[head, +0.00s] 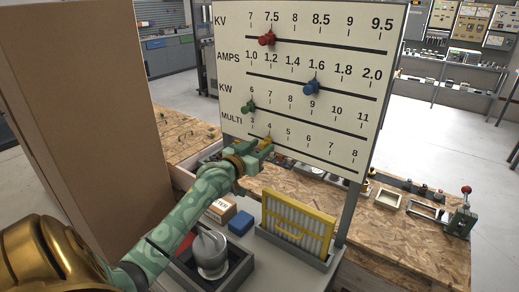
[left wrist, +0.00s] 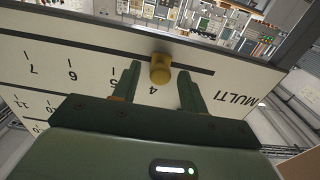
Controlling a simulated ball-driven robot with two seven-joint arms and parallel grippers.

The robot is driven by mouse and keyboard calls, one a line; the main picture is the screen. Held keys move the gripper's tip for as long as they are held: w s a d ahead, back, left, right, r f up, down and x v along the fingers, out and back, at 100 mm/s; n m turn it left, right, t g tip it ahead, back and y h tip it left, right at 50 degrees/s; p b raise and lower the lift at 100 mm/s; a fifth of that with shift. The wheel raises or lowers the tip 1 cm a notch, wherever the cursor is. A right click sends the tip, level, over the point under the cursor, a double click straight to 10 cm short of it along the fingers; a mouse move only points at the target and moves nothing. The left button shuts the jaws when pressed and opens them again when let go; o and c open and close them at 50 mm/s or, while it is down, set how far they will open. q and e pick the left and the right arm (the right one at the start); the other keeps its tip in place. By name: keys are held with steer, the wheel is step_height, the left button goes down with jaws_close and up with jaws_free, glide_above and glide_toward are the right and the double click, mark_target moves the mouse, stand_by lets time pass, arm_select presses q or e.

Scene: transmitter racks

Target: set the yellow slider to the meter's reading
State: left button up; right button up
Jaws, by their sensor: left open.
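A white board (head: 235,60) has four printed scales, each with a dark slot. The yellow slider (head: 267,139) sits on the lowest scale, MULTI. In the left wrist view the yellow slider (left wrist: 160,68) is close to the 4 mark, slightly on the 3 side; the board appears upside down there. My left gripper (head: 263,147) is at the slider, open. Its fingers (left wrist: 157,88) stand on either side of the knob with gaps, not closed on it. I cannot make out a meter's reading in either view. My right gripper is not in view.
A red slider (head: 267,39), a blue slider (head: 312,87) and a green slider (head: 248,106) sit on the upper scales. A yellow-framed filter (head: 297,226), a blue block (head: 240,223) and a small carton (head: 221,209) stand below. A tall brown panel (head: 85,90) is at left.

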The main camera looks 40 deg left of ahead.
arm_select(q)
jaws_close()
steer(key=shift+d+r+p, duration=0.15)
steer(key=shift+d+p, duration=0.4)
steer(key=shift+d, duration=0.05)
steer(key=d+p, duration=0.1)
steer(key=d, duration=0.1)
steer(key=d+p, duration=0.2)
steer(key=d, duration=0.1)
steer(key=w+d+p, duration=0.1)
steer(key=d+p, duration=0.1)
steer(key=shift+d+r, duration=0.25)
steer(key=shift+d, duration=0.15)
steer(key=d+p, duration=0.1)
steer(key=d, duration=0.2)
steer(key=d+p, duration=0.1)
steer(key=d, duration=0.2)
steer(key=w+d+p, duration=0.1)
steer(key=d, duration=0.2)
steer(key=shift+f, duration=0.25)
steer(key=shift+d+f+p, duration=0.15)
steer(key=shift+d+p, duration=0.2)
steer(key=shift+d, duration=0.4)
jaws_free()
